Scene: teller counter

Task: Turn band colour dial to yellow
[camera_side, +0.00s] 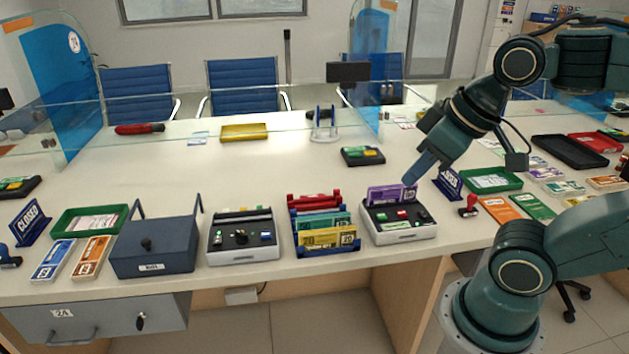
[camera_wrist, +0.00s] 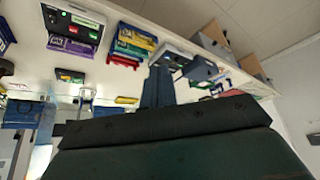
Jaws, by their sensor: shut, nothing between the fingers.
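Two small white machines with black control tops stand near the counter's front edge in the side view. The right machine (camera_side: 402,235) has a purple note bundle (camera_side: 386,193) at its back and green and red parts and dark knobs on top. The left machine (camera_side: 243,252) has a round dark knob (camera_side: 241,237) and green and blue parts. I cannot tell which knob is the band colour dial, or its setting. My gripper (camera_side: 411,182) is shut and empty, pointing down by the purple bundle; contact is unclear. Its fingers also show in the wrist view (camera_wrist: 158,84).
A rack (camera_side: 325,252) of green and yellow bundles stands between the machines. A dark blue box (camera_side: 152,257) is to the left. A blue sign (camera_side: 447,184) and a red-handled stamp (camera_side: 468,208) stand to the right. The counter behind the machines is mostly clear.

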